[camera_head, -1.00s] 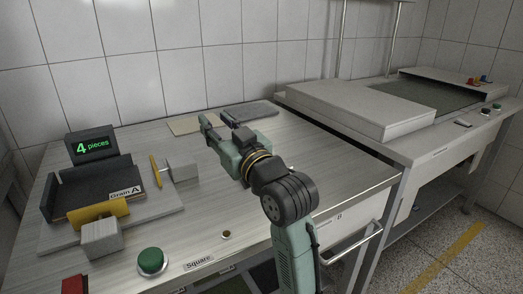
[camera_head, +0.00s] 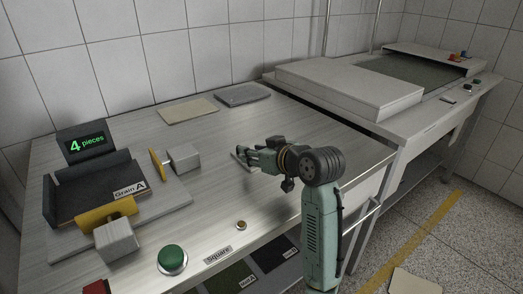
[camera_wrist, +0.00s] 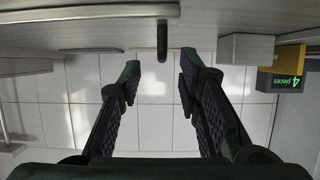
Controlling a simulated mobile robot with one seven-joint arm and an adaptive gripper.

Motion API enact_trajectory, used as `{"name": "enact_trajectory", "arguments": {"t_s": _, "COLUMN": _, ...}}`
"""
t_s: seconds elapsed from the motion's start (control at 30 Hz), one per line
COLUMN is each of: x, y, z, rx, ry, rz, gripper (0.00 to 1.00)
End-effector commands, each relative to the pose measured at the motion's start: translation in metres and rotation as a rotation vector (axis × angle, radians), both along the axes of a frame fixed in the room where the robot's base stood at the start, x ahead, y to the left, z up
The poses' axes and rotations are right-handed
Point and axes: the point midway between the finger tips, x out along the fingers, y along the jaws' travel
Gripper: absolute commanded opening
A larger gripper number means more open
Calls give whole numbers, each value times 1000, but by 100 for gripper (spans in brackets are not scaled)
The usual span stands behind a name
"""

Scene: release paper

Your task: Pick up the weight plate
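In the wrist view, which is upside down, a pale flat slab (camera_wrist: 90,13) with a dark upright post (camera_wrist: 162,42) lies close ahead. It appears to be the weight plate with its handle, though I cannot be sure. In the head view it is not clearly visible; my arm may hide part of it. My gripper (camera_head: 243,155) is low over the middle of the table, reaching left. In the wrist view its two fingers (camera_wrist: 160,68) are spread, with nothing between the tips; the post stands just beyond them and roughly midway.
A tan sheet (camera_head: 188,110) and a grey sheet (camera_head: 242,95) lie at the table's back. The tray with a "Grain A" label (camera_head: 130,188), a display (camera_head: 86,145) and grey blocks stands left. A green button (camera_head: 172,258) is in front. A pale machine (camera_head: 350,90) stands right.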

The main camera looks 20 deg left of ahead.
Motion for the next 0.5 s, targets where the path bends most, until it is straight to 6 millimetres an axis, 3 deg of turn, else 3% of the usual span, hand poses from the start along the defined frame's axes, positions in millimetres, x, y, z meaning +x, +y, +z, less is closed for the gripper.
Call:
{"name": "enact_trajectory", "arguments": {"t_s": 0.2, "x": 15, "y": 23, "z": -11, "rx": 0, "ry": 2, "rz": 1, "gripper": 32}}
{"name": "enact_trajectory", "arguments": {"t_s": 0.5, "x": 17, "y": 25, "z": -13, "rx": 1, "ry": -1, "rz": 0, "gripper": 31}}
